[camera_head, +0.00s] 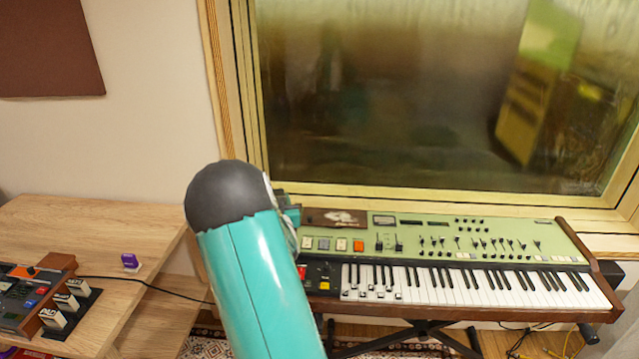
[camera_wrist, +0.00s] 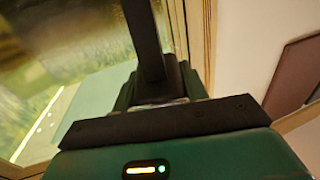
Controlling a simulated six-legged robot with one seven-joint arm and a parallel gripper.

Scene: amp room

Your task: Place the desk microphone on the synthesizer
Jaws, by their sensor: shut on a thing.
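The synthesizer (camera_head: 455,243) has a pale green panel, wooden ends and a long keyboard. It stands on a dark stand below the window in the head view. My teal arm with its black round joint covers its left end. My gripper (camera_wrist: 158,88) fills the lower wrist view, shut on a dark upright thing, which I take to be the desk microphone (camera_wrist: 146,40). Only a slim dark stem and wider base show there. In the head view my gripper is mostly hidden behind my arm, near the synthesizer's back left corner. I cannot tell whether the microphone touches the synthesizer.
A wooden desk (camera_head: 95,230) stands at the left with a brown-sided device (camera_head: 35,285), small white boxes (camera_head: 65,303) and a small purple object (camera_head: 130,262). A black cable runs across it. A large framed window (camera_head: 420,95) rises behind the synthesizer.

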